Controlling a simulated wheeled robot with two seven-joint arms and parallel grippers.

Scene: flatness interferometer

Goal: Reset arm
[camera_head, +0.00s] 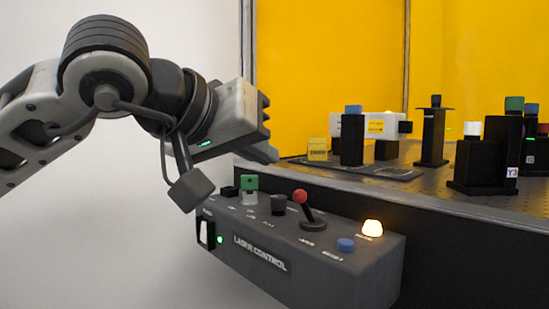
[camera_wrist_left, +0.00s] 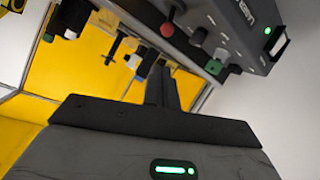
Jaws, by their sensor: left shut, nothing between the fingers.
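My left arm comes in from the left in the head view. Its gripper (camera_head: 264,150) is up beside the table's left corner, above and behind the laser control box (camera_head: 300,262). In the left wrist view the gripper's fingers (camera_wrist_left: 161,82) are together with nothing between them. The control box shows a lit amber lamp (camera_head: 372,229), a red-knobbed lever (camera_head: 301,197), a blue button (camera_head: 346,245), a green-topped knob (camera_head: 249,183) and a rocker switch (camera_head: 206,233) beside a green light. The gripper appears apart from these controls. My right gripper is not in view.
The optical table (camera_head: 440,196) carries several black posts, a white laser unit (camera_head: 365,126) and a small yellow sign (camera_head: 317,149). Yellow panels (camera_head: 330,70) stand behind it. The space left of the control box is clear before a pale wall.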

